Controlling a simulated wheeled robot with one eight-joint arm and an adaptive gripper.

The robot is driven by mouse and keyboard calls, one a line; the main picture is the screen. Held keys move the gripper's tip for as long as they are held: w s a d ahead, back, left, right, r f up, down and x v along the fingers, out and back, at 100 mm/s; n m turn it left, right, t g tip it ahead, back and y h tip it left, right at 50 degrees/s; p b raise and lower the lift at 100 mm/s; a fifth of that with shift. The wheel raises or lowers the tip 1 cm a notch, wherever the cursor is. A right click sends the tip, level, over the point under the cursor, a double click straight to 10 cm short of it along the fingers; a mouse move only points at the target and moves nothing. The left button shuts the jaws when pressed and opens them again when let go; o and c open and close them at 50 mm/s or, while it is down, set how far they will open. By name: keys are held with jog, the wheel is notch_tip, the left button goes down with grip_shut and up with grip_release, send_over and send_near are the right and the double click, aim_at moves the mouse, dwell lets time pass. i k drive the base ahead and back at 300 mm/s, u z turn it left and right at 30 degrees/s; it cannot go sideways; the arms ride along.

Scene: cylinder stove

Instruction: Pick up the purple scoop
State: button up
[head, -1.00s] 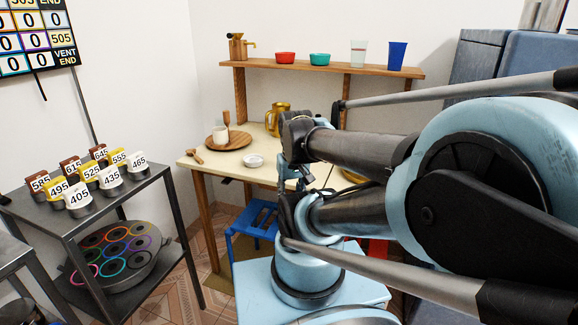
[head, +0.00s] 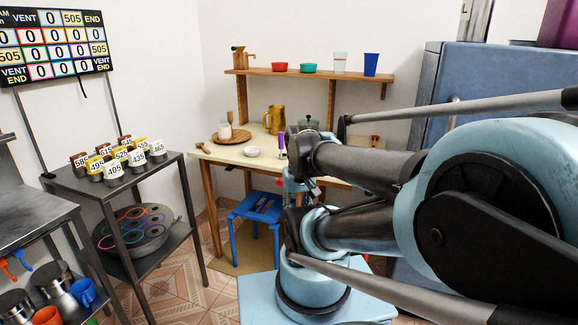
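A small upright purple thing (head: 281,140), perhaps the handle of the purple scoop, shows at the back of the wooden table (head: 232,153), just left of my arm. Its lower part is hard to make out, and I cannot tell whether it rests on the table. My folded arm fills the right half of the head view and covers the table's right part. My gripper cannot be made out clearly among the dark and blue arm parts, so its fingers and anything in them are hidden.
A blue stool (head: 258,207) stands by the table. A metal rack (head: 170,165) with numbered cups stands left. A wall shelf (head: 300,72) holds bowls and cups; a blue-grey cabinet (head: 425,85) stands right. Tiled floor shows between.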

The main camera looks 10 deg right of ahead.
aim_at(281, 134)
jog(key=u, duration=0.05)
jog(key=k, duration=1.5)
jog(key=z, duration=0.5)
jog(key=i, duration=1)
